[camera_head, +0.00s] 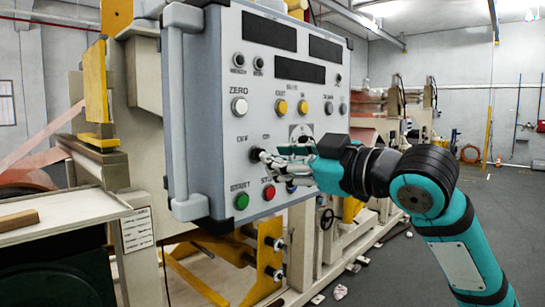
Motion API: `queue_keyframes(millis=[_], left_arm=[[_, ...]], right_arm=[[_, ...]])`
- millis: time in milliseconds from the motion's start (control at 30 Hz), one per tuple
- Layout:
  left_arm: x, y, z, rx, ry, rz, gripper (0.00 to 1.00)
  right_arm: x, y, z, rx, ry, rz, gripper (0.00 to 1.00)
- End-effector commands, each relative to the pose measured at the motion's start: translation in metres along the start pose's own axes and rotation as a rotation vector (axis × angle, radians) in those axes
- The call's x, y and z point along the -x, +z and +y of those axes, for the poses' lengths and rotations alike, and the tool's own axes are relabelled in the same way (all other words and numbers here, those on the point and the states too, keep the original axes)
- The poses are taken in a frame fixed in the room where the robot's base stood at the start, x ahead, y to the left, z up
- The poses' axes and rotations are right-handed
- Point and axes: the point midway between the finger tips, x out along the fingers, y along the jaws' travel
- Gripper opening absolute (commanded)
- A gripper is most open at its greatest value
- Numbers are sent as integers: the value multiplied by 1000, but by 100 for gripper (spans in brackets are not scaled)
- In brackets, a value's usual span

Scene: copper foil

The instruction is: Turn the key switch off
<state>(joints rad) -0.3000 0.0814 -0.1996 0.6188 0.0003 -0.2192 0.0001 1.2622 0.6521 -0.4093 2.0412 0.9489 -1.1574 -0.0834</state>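The grey control panel (215,135) faces me at the left of centre. Its lower left part has two printed labels, which seem to read OFF and ON, above a dark switch (255,154) that I take for the key switch. My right gripper (264,157) comes in from the right with its fingertips at this switch and covers much of it. The key's angle is hidden. I cannot tell whether the fingers touch or grip it. My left gripper is not in view.
A green button (242,201) and a red button (268,191) sit just below the fingertips. A white button (239,106) and yellow buttons (281,107) are above. A tall grey handle (178,100) runs along the panel's left edge. Open floor lies at the right.

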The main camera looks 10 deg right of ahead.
Motion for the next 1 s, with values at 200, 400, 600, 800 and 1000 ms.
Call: queue_keyframes(millis=[200, 400, 600, 800, 1000], left_arm=[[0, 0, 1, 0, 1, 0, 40], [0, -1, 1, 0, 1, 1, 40], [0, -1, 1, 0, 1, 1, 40], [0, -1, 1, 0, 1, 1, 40], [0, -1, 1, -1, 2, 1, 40]], right_arm=[[49, 1, 1, 3, 4, -3, 28], [81, 1, 1, 1, 2, -3, 28], [92, 1, 0, 1, 0, -3, 28], [92, 1, 0, 1, -1, -2, 28], [92, 0, 0, 1, 0, -1, 28]])
